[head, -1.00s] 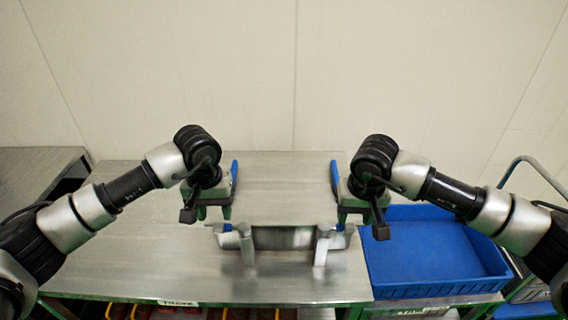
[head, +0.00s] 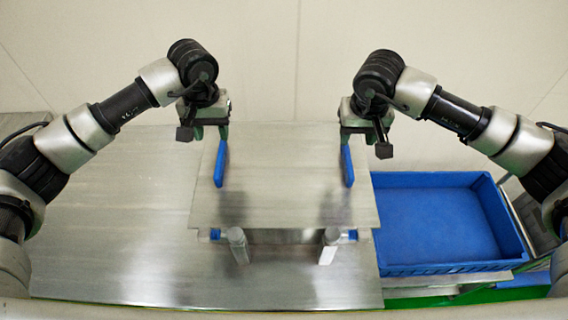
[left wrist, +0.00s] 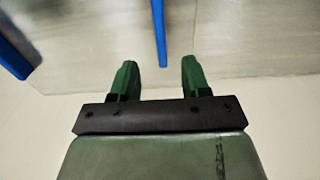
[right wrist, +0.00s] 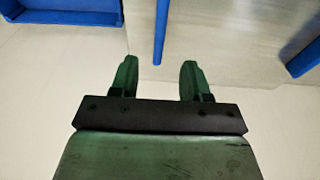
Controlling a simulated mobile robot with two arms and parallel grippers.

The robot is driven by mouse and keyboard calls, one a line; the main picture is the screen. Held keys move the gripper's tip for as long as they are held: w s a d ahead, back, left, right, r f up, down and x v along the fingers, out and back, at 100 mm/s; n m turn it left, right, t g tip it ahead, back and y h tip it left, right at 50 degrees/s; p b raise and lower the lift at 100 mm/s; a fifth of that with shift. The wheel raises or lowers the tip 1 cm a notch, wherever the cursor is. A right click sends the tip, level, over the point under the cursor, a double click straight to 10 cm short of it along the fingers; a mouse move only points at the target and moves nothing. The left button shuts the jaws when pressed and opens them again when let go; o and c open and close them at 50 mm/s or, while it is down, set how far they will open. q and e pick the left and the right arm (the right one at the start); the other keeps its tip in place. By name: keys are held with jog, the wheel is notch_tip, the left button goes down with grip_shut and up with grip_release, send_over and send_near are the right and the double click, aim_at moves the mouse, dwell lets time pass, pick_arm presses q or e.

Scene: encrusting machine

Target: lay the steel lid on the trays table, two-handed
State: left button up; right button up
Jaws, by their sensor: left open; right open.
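The steel lid (head: 285,205) is a flat grey plate with a blue handle on its left (head: 220,163) and another on its right (head: 347,166). It lies flat over the steel table (head: 110,220); what bears it underneath is hidden. My left gripper (head: 210,132) is open and empty, just behind the left handle. My right gripper (head: 361,132) is open and empty, just behind the right handle. In the left wrist view a blue handle (left wrist: 159,30) points toward the gap between the green fingers (left wrist: 157,78). The right wrist view shows the same for its handle (right wrist: 160,30) and fingers (right wrist: 157,78).
A blue bin (head: 440,225) stands close to the lid's right. Two silver posts (head: 237,245) (head: 328,245) stand at the lid's front edge, with small blue parts beside them. The table's left side is clear. A pale wall (head: 280,60) is behind.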

aim_at(219, 156)
pick_arm(q)
notch_tip(219, 156, down, 11)
jog(key=shift+w+r, duration=0.1)
jog(key=shift+w, duration=0.05)
pick_arm(e)
jog(key=f, duration=0.3)
jog(key=w+f, duration=0.1)
jog(key=f, duration=0.6)
jog(key=shift+w+f, duration=0.3)
jog(key=shift+f, duration=0.1)
pick_arm(q)
jog(key=shift+c, duration=0.2)
pick_arm(e)
jog(key=shift+c, duration=0.2)
pick_arm(q)
grip_shut()
pick_arm(e)
grip_shut()
